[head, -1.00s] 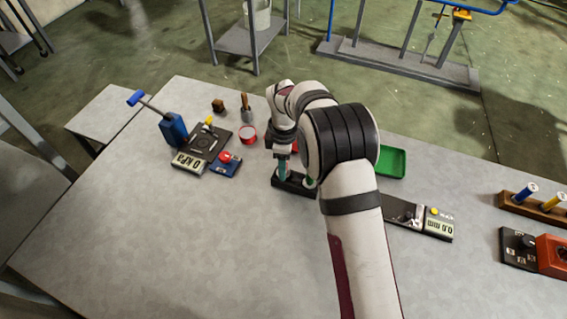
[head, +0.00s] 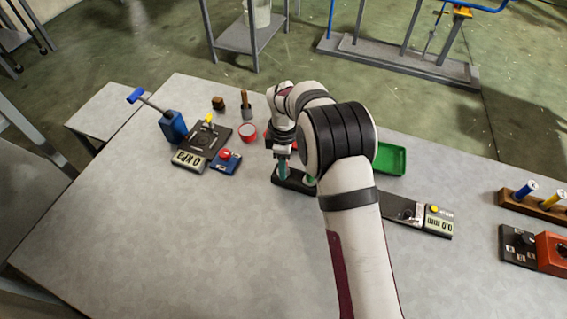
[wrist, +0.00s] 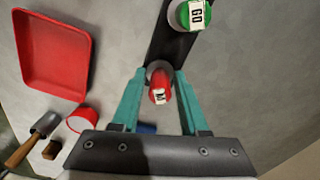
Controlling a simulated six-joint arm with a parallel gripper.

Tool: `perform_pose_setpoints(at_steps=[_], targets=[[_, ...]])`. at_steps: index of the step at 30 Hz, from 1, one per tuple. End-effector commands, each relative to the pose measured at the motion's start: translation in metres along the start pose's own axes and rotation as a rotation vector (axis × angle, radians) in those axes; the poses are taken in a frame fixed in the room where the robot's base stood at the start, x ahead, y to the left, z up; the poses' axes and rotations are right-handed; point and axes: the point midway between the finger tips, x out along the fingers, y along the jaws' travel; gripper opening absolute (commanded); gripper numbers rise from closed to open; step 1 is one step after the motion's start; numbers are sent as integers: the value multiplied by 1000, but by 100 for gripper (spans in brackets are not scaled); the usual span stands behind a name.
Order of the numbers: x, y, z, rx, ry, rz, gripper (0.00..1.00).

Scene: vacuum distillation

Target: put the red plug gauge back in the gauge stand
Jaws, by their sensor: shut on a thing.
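The red plug gauge (wrist: 160,89), with a white label on its end, is between the teal fingertips of my gripper (wrist: 160,78), which is shut on it. In the head view my gripper (head: 283,167) points down over the left end of the black gauge stand (head: 296,185). In the wrist view the red gauge is at the near end of the stand (wrist: 172,43), and I cannot tell whether it is fully seated. A green gauge labelled GO (wrist: 193,14) stands farther along the stand. The head view hides the red gauge behind my fingers.
In the head view, a green tray (head: 390,159) and 0.0 mm gauge (head: 420,214) are right. The table front is clear.

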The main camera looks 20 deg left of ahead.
Motion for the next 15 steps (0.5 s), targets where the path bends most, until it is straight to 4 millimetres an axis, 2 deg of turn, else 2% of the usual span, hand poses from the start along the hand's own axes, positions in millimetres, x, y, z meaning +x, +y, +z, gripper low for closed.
perform_pose_setpoints(at_steps=[10,11,15], targets=[[0,0,0,0,0,-1,0],[0,0,0,0,0,-1,48],[0,0,0,0,0,-1,73]])
